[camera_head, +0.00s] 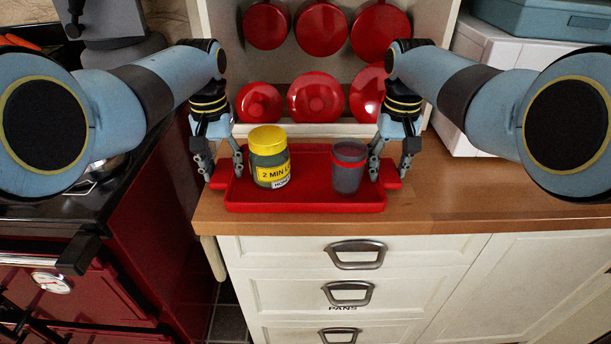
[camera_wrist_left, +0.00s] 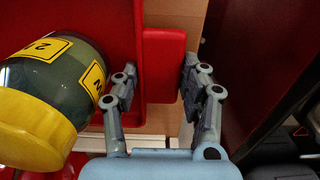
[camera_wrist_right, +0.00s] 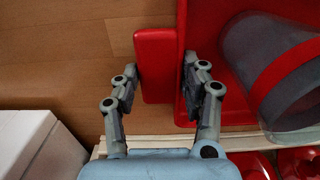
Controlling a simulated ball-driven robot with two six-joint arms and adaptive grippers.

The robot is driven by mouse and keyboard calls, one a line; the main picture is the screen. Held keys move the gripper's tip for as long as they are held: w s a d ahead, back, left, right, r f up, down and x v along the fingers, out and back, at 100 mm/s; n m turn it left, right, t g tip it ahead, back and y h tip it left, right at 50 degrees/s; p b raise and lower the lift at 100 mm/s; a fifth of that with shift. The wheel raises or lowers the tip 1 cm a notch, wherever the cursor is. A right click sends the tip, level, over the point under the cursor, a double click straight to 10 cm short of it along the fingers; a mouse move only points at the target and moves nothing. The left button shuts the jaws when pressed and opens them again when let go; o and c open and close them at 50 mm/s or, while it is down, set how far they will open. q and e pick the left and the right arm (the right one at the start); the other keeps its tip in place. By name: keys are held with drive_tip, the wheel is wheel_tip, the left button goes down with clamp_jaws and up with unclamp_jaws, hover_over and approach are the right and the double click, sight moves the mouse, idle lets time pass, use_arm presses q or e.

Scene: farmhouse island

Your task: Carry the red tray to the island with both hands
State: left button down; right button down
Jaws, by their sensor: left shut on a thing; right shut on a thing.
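The red tray (camera_head: 305,207) is level on or just above the wooden counter (camera_head: 470,205); I cannot tell whether it touches. A green jar with a yellow lid (camera_head: 268,160) stands on its left half. A grey cup with a red band (camera_head: 348,172) stands on its right half. My left gripper (camera_head: 222,168) is shut on the tray's left handle, which shows between its fingers in the left wrist view (camera_wrist_left: 163,65). My right gripper (camera_head: 390,172) is shut on the right handle, seen in the right wrist view (camera_wrist_right: 153,62).
Red pans (camera_head: 316,97) stand and hang on a shelf behind the tray. A dark red stove (camera_head: 100,270) is at left. White boxes (camera_head: 500,85) stand at back right. White drawers (camera_head: 345,275) are below the counter, whose right part is clear.

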use_arm(q)
drive_tip(key=shift+r, duration=0.15)
use_arm(e)
drive_tip(key=shift+r, duration=0.15)
